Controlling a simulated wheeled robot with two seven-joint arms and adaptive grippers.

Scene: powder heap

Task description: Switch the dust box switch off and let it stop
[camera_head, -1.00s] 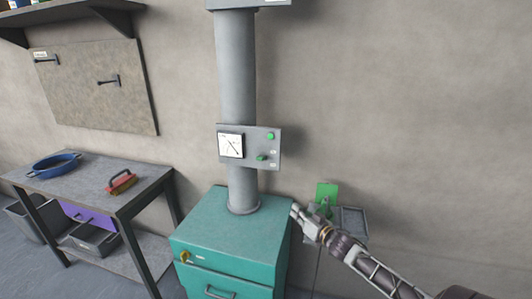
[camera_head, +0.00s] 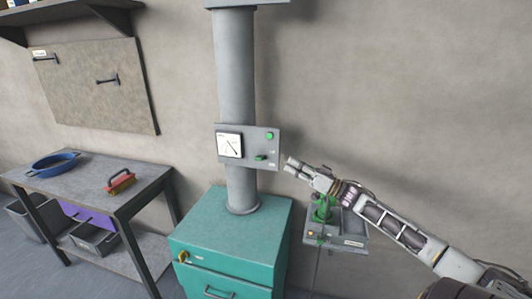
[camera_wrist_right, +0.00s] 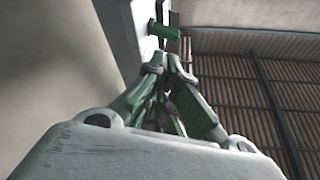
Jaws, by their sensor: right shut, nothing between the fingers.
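The dust box is a teal cabinet (camera_head: 235,228) with a grey vertical pipe (camera_head: 236,75). A grey control panel (camera_head: 253,162) on the pipe carries a white dial gauge (camera_head: 229,145), a green round lamp or button (camera_head: 270,136) and a small green switch (camera_head: 260,157) below it. My right gripper (camera_head: 288,165) is shut and empty, just right of the panel and apart from it in the head view. In the right wrist view the shut fingertips (camera_wrist_right: 168,55) lie just below a green knob (camera_wrist_right: 164,31), which sticks out of a grey plate. My left gripper is not in view.
A small grey wall unit (camera_head: 345,234) with a green part sits under my right forearm. The workbench (camera_head: 70,185) at left bears a blue pan (camera_head: 54,165) and a red brush (camera_head: 120,182). A yellow knob (camera_head: 183,257) is on the cabinet front.

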